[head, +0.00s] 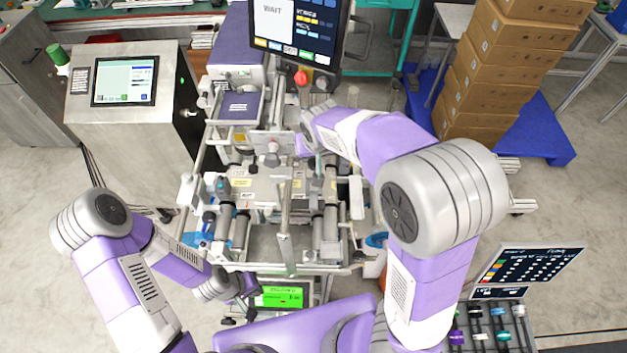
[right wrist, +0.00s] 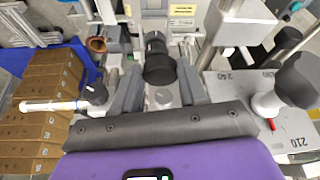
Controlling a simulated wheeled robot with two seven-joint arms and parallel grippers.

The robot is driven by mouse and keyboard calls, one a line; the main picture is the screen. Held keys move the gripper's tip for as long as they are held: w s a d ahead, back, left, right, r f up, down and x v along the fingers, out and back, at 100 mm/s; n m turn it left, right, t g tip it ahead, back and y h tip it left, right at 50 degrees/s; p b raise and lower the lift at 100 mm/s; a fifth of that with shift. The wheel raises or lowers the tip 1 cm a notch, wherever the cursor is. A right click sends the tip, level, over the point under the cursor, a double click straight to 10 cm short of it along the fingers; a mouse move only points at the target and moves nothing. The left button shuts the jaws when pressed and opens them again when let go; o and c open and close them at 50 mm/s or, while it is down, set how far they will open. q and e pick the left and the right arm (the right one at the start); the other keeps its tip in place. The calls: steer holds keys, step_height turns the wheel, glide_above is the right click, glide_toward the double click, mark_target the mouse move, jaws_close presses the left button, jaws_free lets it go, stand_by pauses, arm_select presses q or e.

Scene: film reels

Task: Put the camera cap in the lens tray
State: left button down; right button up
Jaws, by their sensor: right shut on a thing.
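My right gripper (right wrist: 158,92) reaches over the middle of the machine. In the right wrist view its two grey fingers stand on either side of a black, round-ended piece (right wrist: 158,62) and are shut on it. I cannot tell whether this piece is the camera cap. In the head view my right arm's wrist hides most of that gripper. My left gripper (head: 246,288) hangs low at the machine's front, beside the green display, holding nothing that I can see; its finger gap is unclear. I cannot make out a lens tray for certain.
The machine (head: 285,200) is crowded with rails, rollers and posts. A monitor (head: 296,30) stands at its back. A steel cabinet with a screen (head: 125,80) is at left. Stacked boxes (head: 490,85) stand at right. A rack of tools (head: 488,328) is at lower right.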

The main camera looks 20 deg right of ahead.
step_height(320, 180, down, 14)
steer(key=b, duration=0.2)
steer(key=shift+f, duration=0.15)
steer(key=o, duration=1.1)
steer(key=p+v, duration=0.3)
steer(key=v, duration=0.9)
steer(key=shift+w, duration=0.1)
